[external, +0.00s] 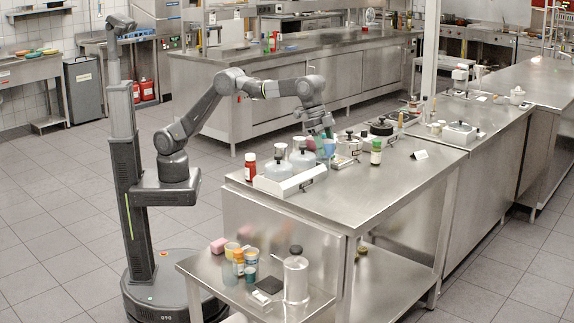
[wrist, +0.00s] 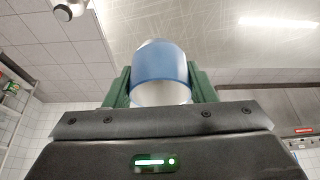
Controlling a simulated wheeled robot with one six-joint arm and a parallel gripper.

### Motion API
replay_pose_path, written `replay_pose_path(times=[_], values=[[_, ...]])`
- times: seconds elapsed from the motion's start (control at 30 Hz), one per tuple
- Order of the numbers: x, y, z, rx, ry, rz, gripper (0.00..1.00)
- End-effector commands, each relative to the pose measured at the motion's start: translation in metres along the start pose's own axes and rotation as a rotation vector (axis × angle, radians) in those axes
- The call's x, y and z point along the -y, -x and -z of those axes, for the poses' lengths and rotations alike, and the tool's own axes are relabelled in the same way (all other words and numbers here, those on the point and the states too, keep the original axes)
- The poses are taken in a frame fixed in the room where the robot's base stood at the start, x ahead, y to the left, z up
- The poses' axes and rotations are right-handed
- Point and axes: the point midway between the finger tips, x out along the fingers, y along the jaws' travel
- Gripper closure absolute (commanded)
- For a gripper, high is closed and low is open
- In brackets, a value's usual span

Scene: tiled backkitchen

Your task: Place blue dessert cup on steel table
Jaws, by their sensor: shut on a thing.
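The blue dessert cup (wrist: 160,72) sits between the two green fingers of my gripper (wrist: 160,88) in the wrist view, and the fingers are shut on it. In the external view my gripper (external: 322,134) points down over the far side of the steel table (external: 365,195), with the small blue cup (external: 329,147) at its tips. I cannot tell whether the cup touches the tabletop.
A green bottle (external: 376,152) and a black-lidded pot (external: 381,128) stand to the right. The tabletop's front right is clear.

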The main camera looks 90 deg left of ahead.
Motion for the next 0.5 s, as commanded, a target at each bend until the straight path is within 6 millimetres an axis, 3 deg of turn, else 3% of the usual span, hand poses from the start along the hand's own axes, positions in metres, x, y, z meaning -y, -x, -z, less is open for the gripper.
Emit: replay_pose_path(times=[0.03, 0.2, 0.3, 0.5], values=[[0.033, 0.008, 0.002, 0.004, 0.037, 0.015, 0.74], [0.124, 0.011, -0.006, 0.002, 0.141, 0.058, 0.74], [0.168, 0.012, -0.015, 0.003, 0.191, 0.079, 0.74], [0.223, 0.015, -0.030, 0.001, 0.253, 0.105, 0.74]])
